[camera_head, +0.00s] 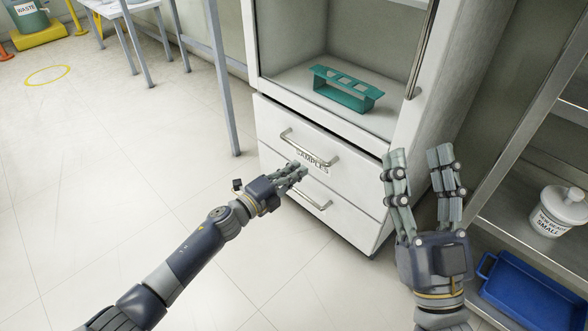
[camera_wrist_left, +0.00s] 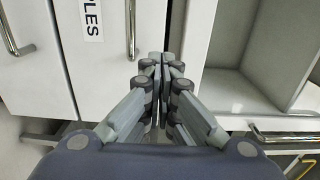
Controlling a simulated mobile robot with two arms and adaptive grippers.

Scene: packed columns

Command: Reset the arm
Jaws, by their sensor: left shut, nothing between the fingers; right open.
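My left gripper (camera_head: 298,170) is shut and empty in front of the white drawers in the head view. Its closed fingers also show in the left wrist view (camera_wrist_left: 160,65). A metal drawer handle (camera_wrist_left: 131,30) appears just left of the fingertips there, and the fingers are not around it. The upper drawer (camera_head: 275,118) carries a SAMPLES label (camera_head: 312,158), partly covered by my fingertips in the head view. My right gripper (camera_head: 418,157) is open and empty, fingers pointing up, at the right of the cabinet.
A green rack (camera_head: 345,88) stands in the open cabinet above the drawers. At right, a shelf holds a white lidded jar (camera_head: 557,211), with a blue tray (camera_head: 535,296) below. A table leg (camera_head: 222,80) stands left of the cabinet. Floor (camera_head: 100,200) at left is clear.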

